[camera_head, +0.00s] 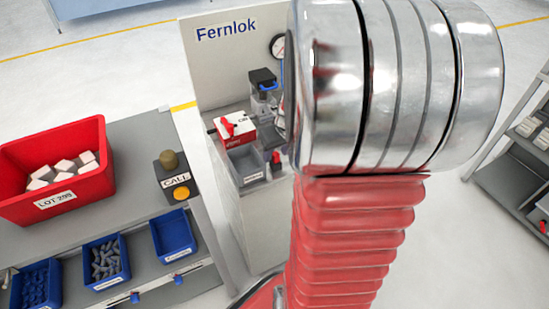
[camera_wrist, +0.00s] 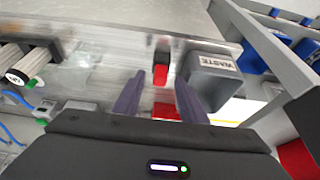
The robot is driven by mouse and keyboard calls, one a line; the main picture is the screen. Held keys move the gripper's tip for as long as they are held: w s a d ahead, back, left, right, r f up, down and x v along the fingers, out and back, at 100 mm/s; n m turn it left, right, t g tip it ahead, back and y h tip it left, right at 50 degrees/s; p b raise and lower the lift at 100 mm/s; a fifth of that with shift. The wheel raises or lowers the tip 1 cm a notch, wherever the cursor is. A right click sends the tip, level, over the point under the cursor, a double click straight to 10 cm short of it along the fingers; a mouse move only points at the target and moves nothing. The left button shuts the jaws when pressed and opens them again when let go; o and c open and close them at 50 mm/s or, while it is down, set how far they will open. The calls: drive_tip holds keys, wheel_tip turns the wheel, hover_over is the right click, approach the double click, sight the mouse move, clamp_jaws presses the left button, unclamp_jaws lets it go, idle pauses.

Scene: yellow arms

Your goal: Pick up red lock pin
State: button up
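A small upright red piece with a dark part, which looks like the red lock pin (camera_wrist: 160,75), shows in the wrist view just beyond and between my fingertips. In the head view a small red piece (camera_head: 276,158) stands beside the grey bin; it appears to be the same one. My gripper (camera_wrist: 159,80) is open, with its two dark fingers apart and nothing clearly held between them. A second red patch (camera_wrist: 166,111) shows lower between the fingers, partly hidden by my gripper body. My arm hides the gripper in the head view.
A grey WASTE bin (camera_wrist: 209,80) stands close to the right finger. A white-and-red box (camera_head: 238,131) with a red handle and a clear-bodied device (camera_head: 263,95) stand on the Fernlok station. At left are a red crate (camera_head: 85,200) and a call button (camera_head: 180,193).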

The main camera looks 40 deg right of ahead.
sight(277, 155)
drive_tip(key=shift+c, duration=0.4)
clamp_jaws()
wheel_tip(277, 155, up, 10)
idle(0.8)
idle(0.5)
